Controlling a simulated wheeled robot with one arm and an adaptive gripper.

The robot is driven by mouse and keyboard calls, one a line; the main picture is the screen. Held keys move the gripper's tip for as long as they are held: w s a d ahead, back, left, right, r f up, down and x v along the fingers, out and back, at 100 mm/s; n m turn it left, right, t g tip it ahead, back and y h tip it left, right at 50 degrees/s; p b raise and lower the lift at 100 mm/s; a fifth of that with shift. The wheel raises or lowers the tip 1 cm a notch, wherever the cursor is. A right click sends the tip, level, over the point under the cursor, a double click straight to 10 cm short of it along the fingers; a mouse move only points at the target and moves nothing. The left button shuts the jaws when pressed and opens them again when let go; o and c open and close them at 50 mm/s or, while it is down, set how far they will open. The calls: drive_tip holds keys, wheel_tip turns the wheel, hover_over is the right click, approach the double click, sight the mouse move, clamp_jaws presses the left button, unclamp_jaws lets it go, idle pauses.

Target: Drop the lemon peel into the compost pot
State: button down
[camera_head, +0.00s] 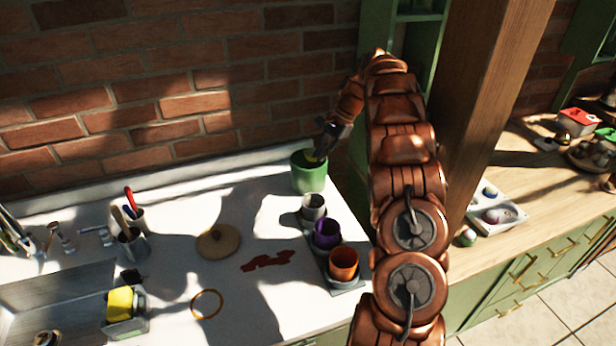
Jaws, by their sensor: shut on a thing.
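A green pot (309,177) stands at the back of the white counter, close to the brick wall. My gripper (322,153) is right at the pot's open top, coming in from the upper right. It is shut on a small yellow piece, the lemon peel (314,158), which shows at the pot's mouth below the fingers. The peel is small and partly hidden by the fingers. I cannot tell how far it is inside the rim.
A tray with a grey cup (313,207), a purple cup (326,235) and an orange cup (343,264) stands in front of the pot. A round lid (218,241), a reddish-brown stain (268,261) and an orange ring (206,304) lie left. A wooden post (492,110) rises right of my arm.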

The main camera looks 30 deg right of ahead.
drive_tip(key=shift+f, duration=0.4)
drive_tip(key=c, duration=1.2)
unclamp_jaws()
drive_tip(key=shift+r, duration=0.15)
wheel_tip(320, 180, up, 10)
